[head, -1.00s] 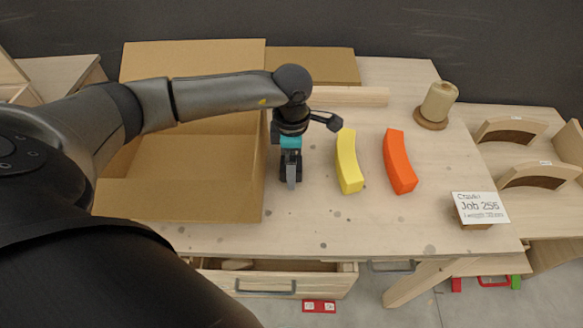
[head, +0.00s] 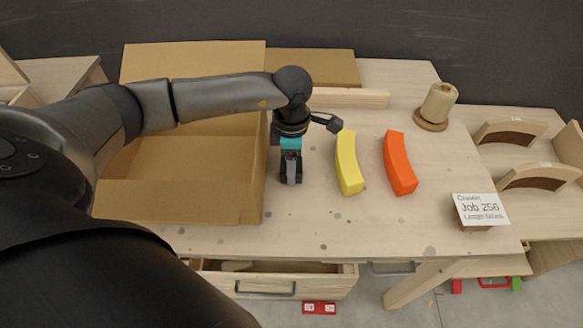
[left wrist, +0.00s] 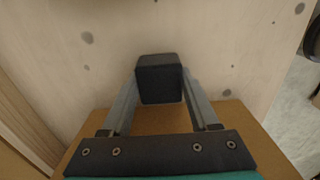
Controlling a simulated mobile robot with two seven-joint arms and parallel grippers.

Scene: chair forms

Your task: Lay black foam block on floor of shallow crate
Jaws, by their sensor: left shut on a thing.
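My left gripper (head: 291,180) points down over the pale wooden table, just right of the open cardboard crate (head: 180,203). In the left wrist view its fingers (left wrist: 160,98) are shut on the black foam block (left wrist: 160,80), one finger on each side. Wood grain and knots show beyond the block, and brown cardboard shows below it. In the head view the block is hard to tell apart from the dark gripper. My arm passes over the crate and hides part of its inside; the visible floor looks bare. My right gripper is not in view.
A yellow curved block (head: 348,165) and an orange one (head: 400,165) lie right of the gripper. A twine spool (head: 438,103) and a job card (head: 480,209) stand farther right. A drawer (head: 270,280) is open below the table front. The front middle of the tabletop is clear.

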